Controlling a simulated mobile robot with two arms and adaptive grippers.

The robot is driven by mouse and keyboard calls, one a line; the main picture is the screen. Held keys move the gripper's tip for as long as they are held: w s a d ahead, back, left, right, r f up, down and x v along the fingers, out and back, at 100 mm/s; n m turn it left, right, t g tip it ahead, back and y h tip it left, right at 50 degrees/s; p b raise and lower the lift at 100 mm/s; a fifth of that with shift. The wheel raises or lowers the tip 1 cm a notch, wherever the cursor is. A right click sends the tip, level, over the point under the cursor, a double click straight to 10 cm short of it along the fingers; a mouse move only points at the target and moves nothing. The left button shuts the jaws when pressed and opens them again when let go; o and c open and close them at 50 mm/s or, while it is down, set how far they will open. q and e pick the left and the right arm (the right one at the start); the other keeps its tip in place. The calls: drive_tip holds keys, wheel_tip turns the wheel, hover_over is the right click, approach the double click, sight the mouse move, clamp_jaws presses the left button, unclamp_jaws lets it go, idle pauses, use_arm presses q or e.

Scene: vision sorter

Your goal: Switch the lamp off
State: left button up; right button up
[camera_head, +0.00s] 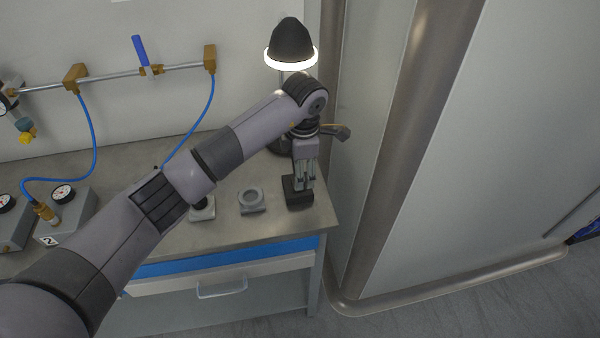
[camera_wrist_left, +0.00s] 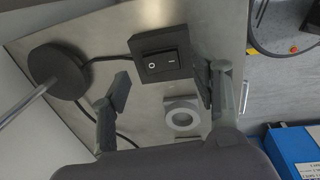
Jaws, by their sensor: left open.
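The lamp (camera_head: 291,40) stands at the back right corner of the workbench, and a bright ring glows under its black shade. In the left wrist view its round dark base (camera_wrist_left: 57,68) sits on the bench with a cable running to a black switch box. This box (camera_head: 298,197) is near the bench's right edge; its rocker switch (camera_wrist_left: 163,61) is marked with a circle and a line. My left gripper (camera_head: 306,184) points down over the box, fingers apart. In the left wrist view the open, empty fingers (camera_wrist_left: 162,84) show on either side of the switch. Contact cannot be told.
A grey ring-shaped fixture (camera_head: 251,200) sits left of the switch box. Gauge boxes (camera_head: 62,212) with blue hoses stand at the bench's left. A pipe with a blue-handled valve (camera_head: 141,52) runs along the wall. A large grey cabinet-like panel (camera_head: 480,140) rises right of the bench.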

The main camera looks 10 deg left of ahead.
use_arm(q)
drive_tip(key=shift+w+f, duration=0.2)
drive_tip(key=shift+f, duration=1.6)
drive_tip(key=shift+c, duration=0.4)
